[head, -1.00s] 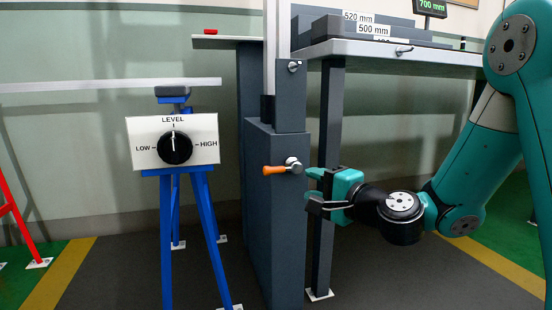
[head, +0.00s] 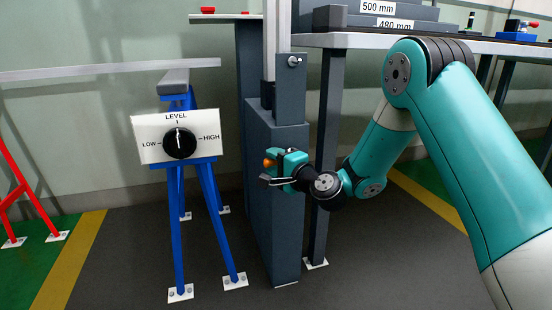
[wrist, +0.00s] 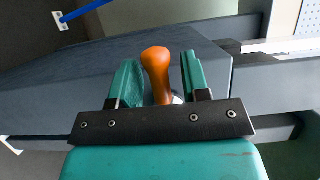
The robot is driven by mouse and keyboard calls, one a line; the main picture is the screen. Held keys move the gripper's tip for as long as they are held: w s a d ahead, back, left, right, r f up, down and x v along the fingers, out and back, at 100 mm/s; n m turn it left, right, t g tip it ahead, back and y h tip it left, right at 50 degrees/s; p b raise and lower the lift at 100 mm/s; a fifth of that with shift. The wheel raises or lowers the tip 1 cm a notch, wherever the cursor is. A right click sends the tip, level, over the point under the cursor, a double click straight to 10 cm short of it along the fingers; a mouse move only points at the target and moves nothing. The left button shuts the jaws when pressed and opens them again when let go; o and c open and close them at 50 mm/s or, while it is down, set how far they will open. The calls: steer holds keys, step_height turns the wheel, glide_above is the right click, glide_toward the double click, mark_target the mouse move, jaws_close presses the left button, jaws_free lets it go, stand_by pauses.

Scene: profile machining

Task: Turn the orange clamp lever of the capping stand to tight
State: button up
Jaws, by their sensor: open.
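The orange clamp lever (wrist: 156,68) lies between the two open fingers of my gripper (wrist: 160,85) in the wrist view, with a gap to each finger. Its silver hub is mostly hidden behind the gripper's dark bar. In the head view only a bit of the orange lever (head: 269,162) shows beside my gripper (head: 272,172), which covers the rest. The grey capping stand (head: 275,215) is the upright column behind my gripper.
A white panel with a black LEVEL knob (head: 180,143) sits on a blue trestle (head: 206,190) to the left. A bench (head: 420,42) with labelled grey blocks is at the upper right. A red stand (head: 15,190) is at the far left. Floor between is clear.

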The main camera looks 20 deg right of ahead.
jaws_close()
